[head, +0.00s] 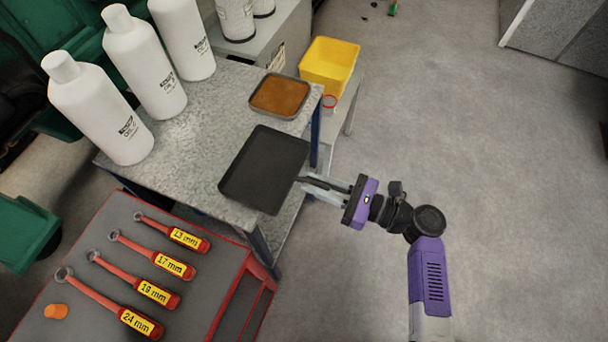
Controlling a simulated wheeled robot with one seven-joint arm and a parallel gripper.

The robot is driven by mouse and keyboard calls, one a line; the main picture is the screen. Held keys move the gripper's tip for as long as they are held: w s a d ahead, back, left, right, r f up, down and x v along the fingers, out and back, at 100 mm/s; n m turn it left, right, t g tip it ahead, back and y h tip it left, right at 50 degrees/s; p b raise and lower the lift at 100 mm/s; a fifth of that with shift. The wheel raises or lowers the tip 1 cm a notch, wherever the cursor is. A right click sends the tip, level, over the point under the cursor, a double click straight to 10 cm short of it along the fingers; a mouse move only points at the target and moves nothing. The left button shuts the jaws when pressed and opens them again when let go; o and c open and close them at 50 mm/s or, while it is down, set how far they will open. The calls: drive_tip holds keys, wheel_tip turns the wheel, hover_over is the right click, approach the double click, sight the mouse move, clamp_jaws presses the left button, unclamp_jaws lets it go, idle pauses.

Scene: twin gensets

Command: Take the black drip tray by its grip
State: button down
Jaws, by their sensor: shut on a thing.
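The black drip tray (264,170) is a flat dark rectangular tray in the head view. It is at the right edge of the grey metal table (208,122), with its right part reaching past that edge. My gripper (308,182) comes from the right and is shut on the tray's right side, where the grip is. The grip itself is mostly hidden between the fingers. I cannot tell whether the tray rests on the table or is slightly above it.
A shallow tray with brown contents (280,96) lies just behind the black tray. White bottles (143,62) stand at the table's left. A yellow bin (330,66) is at the back. A red cart (150,270) with several labelled wrenches is in front. The floor at right is clear.

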drive_tip(key=p+v, duration=0.1)
drive_tip(key=v, duration=0.7)
drive_tip(key=shift+d+p, duration=0.3)
drive_tip(key=shift+p, duration=0.1)
drive_tip(key=shift+s, duration=0.1)
